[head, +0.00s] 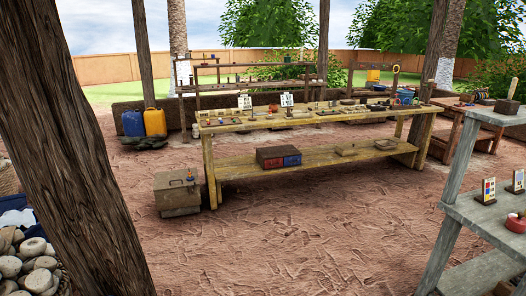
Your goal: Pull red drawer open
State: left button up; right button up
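A small dark brown drawer box (275,152) sits on the lower shelf of the long wooden table, left of the shelf's middle. Its front shows a red drawer (273,163) on the left and a blue drawer (292,160) on the right. Both look closed, though they are small at this distance. Neither of my grippers is in view.
The long wooden table (240,128) holds many small items. A lidded box (177,195) stands at its left end. A tree trunk (70,150) is close on the left; a grey shelf unit (455,190) is close on the right. Bare ground between is clear.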

aim_at(274, 163)
jog(key=i, duration=4.6)
